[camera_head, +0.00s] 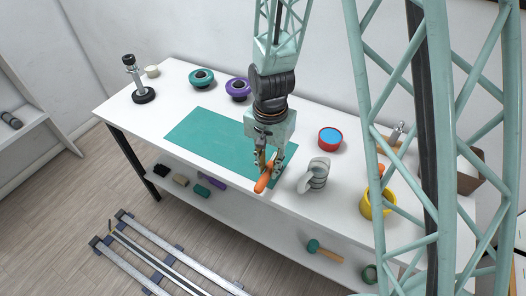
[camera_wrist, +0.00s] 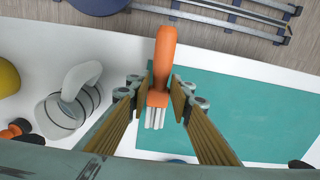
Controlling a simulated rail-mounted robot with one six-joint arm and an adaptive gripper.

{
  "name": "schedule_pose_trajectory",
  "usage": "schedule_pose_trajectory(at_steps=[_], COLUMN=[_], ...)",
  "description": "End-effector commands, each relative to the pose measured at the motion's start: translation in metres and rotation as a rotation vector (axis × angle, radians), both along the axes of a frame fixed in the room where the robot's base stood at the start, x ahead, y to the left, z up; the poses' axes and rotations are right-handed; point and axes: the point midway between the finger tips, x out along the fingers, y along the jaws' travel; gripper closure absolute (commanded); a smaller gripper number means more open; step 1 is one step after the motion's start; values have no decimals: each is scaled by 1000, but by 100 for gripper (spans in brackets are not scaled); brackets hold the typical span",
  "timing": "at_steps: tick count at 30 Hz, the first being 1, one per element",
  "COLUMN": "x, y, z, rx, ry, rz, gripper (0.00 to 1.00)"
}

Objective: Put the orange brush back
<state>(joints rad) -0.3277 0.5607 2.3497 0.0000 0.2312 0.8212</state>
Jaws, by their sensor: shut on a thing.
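The orange brush (camera_head: 263,183) is between the fingers of my gripper (camera_head: 266,165), over the front edge of the white table beside the teal mat (camera_head: 220,137). In the wrist view, its orange handle (camera_wrist: 165,55) points up toward the table's front edge, and its pale bristles (camera_wrist: 154,118) point down the picture. My gripper (camera_wrist: 161,97) is shut on the brush in that view. I cannot tell whether the brush touches the table.
A grey ribbed, hooked object (camera_head: 316,177) stands just right of my gripper. Farther right are a red-and-blue round container (camera_head: 330,138) and a yellow pot (camera_head: 375,206), partly behind my frame. Purple and teal round things stand at the back. The mat's left part is clear.

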Motion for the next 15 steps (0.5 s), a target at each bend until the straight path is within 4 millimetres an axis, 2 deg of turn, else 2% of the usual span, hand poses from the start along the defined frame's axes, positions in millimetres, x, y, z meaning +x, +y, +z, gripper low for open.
schedule_pose_trajectory(at_steps=[10, 15], x=[57, 77], y=[8, 11], z=[-6, -8], rx=[0, 0], ry=[-1, 0], rz=[0, 0], gripper=[91, 91])
